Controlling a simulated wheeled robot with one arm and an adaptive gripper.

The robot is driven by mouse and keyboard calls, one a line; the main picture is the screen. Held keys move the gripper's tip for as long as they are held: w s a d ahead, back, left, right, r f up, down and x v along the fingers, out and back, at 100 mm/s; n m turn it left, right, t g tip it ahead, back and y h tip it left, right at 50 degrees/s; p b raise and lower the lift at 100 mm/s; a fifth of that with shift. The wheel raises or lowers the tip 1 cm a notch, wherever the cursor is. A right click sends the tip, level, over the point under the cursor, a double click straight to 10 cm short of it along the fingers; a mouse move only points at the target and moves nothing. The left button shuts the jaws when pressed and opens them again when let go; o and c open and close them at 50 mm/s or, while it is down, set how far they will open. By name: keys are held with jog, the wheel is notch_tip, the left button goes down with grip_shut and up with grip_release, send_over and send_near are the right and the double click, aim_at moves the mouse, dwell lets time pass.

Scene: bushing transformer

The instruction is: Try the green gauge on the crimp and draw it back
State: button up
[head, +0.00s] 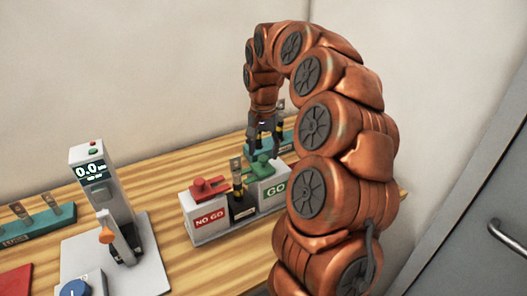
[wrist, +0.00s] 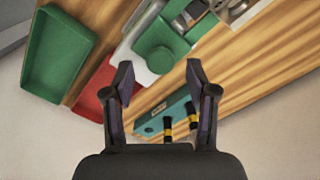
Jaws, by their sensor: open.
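The green gauge (head: 260,166) sits on the white block marked GO, at the right end of the gauge stand. The crimp (head: 238,178) stands upright in a black holder (head: 242,207) in the middle of the stand, left of the green gauge. My gripper (head: 266,138) is open and empty, pointing down above and behind the green gauge. In the wrist view the fingertips of my gripper (wrist: 158,70) are apart, with the gauge beyond them and nothing between them.
A red gauge (head: 208,187) sits on the NO GO block. A teal rack (head: 285,142) with upright pieces stands behind, partly hidden. A tester (head: 92,160) reading 0.0 stands left. The wrist view shows green (wrist: 58,50) and red (wrist: 92,97) trays.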

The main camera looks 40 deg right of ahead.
jog(key=shift+f, duration=1)
grip_shut()
